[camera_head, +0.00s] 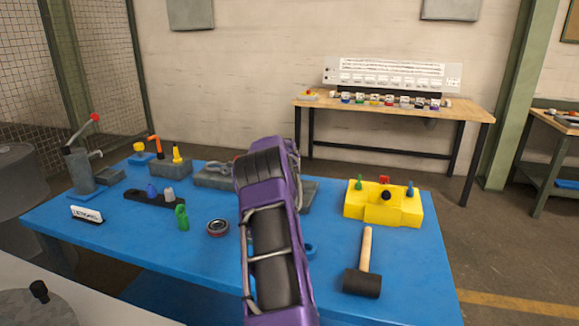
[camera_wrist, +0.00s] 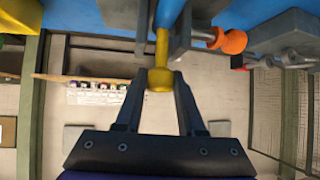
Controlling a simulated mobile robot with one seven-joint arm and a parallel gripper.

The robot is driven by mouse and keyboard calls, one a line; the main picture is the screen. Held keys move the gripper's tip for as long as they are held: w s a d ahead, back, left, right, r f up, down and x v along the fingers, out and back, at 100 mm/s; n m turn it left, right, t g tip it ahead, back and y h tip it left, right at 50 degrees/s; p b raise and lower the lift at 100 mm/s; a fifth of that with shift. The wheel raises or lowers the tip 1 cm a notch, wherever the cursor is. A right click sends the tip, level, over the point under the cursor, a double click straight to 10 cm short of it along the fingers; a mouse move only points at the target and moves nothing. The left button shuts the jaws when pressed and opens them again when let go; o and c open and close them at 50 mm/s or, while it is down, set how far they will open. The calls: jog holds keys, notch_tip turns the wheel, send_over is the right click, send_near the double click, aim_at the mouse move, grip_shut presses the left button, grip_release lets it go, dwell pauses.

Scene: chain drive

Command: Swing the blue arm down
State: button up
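In the wrist view, which is upside down, a blue arm (camera_wrist: 171,11) shows at the top, between dark grey cheeks. It runs into a yellow end (camera_wrist: 160,76). The fingers of my gripper (camera_wrist: 160,80) lie on both sides of the yellow end, with no clear gap seen. My gripper appears shut on it. In the head view my own purple and black arm covers this place, so the blue arm and the fingers are hidden there.
An orange-knobbed lever (camera_wrist: 230,41) is close on the right in the wrist view. The table's front left is mostly clear.

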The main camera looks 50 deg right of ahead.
jog(key=o, duration=0.4)
jog(key=shift+c, duration=0.2)
jog(key=v, duration=1.7)
jog(key=shift+b, duration=0.4)
jog(key=shift+s+a+r, duration=0.1)
jog(key=shift+s+a, duration=0.05)
